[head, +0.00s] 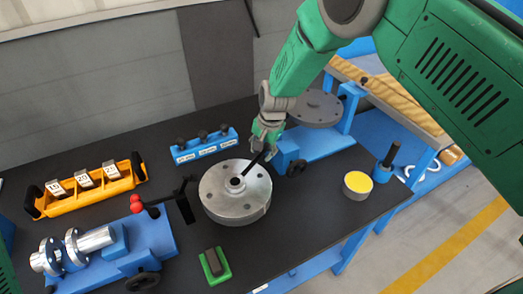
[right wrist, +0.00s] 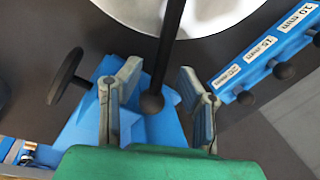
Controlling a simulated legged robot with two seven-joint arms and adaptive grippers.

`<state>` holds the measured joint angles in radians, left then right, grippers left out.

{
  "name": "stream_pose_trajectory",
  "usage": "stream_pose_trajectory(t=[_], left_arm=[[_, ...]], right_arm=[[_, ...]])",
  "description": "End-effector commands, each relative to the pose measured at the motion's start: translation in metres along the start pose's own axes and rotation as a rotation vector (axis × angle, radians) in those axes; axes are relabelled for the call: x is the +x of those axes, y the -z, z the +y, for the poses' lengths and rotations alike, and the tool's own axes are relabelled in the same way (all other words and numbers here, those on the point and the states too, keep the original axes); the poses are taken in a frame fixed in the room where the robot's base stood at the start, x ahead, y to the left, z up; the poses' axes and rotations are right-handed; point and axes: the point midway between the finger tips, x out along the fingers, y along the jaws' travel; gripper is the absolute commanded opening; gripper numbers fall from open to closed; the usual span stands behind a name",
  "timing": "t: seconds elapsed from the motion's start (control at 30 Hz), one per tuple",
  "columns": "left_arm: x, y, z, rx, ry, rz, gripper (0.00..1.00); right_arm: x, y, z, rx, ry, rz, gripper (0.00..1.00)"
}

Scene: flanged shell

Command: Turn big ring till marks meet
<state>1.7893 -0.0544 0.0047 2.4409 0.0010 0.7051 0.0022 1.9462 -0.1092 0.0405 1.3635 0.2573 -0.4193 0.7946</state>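A silver round flanged piece (head: 222,205), which I take to be the big ring, lies on the dark bench top at the centre. A black rod (head: 252,163) slants up from its hub; in the right wrist view the rod (right wrist: 166,60) ends in a ball knob between my fingers. My right gripper (head: 264,142) is at the rod's outer end. In the right wrist view its fingers (right wrist: 160,82) stand apart on either side of the rod, with gaps visible. I cannot make out any marks on the ring. My left gripper is out of view.
A blue fixture (head: 288,154) with a black knob stands under my right gripper, beside a grey disc (head: 315,108). A blue labelled rack (head: 203,147) is behind the ring. A yellow tray (head: 90,190), a blue clamp stand (head: 150,240) and a green block (head: 215,266) lie left and in front. A yellow-topped cylinder (head: 357,186) stands right.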

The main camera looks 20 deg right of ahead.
Motion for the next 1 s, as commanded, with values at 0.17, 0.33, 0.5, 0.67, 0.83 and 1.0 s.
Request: stream_pose_trajectory(t=[0.17, 0.33, 0.5, 0.67, 0.83, 1.0], left_arm=[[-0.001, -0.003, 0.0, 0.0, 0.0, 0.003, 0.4], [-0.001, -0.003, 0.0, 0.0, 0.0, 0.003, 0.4], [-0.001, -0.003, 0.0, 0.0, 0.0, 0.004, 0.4], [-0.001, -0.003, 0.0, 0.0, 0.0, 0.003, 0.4], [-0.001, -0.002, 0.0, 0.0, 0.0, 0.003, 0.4], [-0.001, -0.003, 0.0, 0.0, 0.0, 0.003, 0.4]], right_arm=[[-0.006, 0.0, 0.0, -0.001, 0.0, 0.0, 0.33], [-0.035, 0.001, -0.001, 0.0, 0.002, 0.002, 0.33], [-0.072, 0.001, -0.001, 0.0, 0.003, 0.002, 0.33], [-0.1, 0.001, -0.001, 0.0, 0.001, 0.001, 0.33], [-0.115, 0.001, -0.001, 0.0, -0.001, 0.0, 0.33], [-0.118, 0.001, -0.001, 0.0, -0.001, -0.001, 0.33]])
